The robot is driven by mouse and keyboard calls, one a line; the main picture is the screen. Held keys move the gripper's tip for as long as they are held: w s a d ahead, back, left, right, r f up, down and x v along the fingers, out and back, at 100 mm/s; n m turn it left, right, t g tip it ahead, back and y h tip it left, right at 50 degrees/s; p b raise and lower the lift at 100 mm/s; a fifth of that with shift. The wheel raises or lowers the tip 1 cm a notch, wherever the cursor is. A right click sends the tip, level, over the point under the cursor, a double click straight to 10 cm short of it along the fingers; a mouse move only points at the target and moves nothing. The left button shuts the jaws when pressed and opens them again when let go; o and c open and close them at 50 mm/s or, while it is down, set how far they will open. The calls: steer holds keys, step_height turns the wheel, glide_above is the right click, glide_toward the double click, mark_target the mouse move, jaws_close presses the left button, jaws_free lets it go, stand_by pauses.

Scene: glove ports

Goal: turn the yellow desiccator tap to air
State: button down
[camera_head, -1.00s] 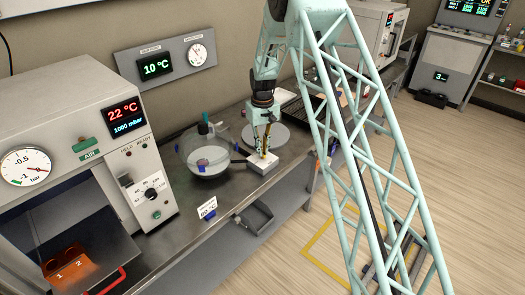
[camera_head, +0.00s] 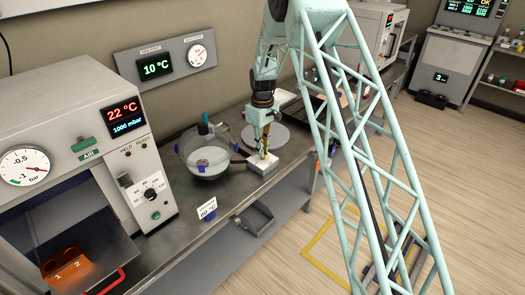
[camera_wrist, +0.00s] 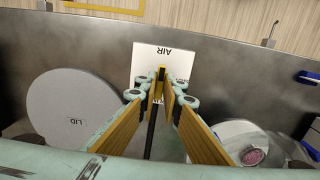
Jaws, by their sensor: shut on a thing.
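The yellow tap (camera_wrist: 161,73) stands on a white block with an AIR label (camera_wrist: 172,52), in the upper middle of the wrist view. My gripper (camera_wrist: 165,84) is shut on the tap from above, a finger on each side, hiding most of it. In the head view my gripper (camera_head: 264,153) points down at the white block (camera_head: 262,166) on the steel bench. The glass desiccator (camera_head: 206,158), with a pink item inside, stands left of the block; it also shows at lower right in the wrist view (camera_wrist: 228,137).
A flat grey lid (camera_wrist: 75,122) lies close to my gripper. A sign reading 40 °C (camera_head: 207,207) is at the bench's front edge. A white oven-like cabinet (camera_head: 80,115) stands left, with an orange rack (camera_head: 66,264) low down.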

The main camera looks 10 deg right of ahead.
steer(key=c, duration=2.8)
jaws_free()
steer(key=shift+r, duration=0.1)
steer(key=shift+r, duration=5.95)
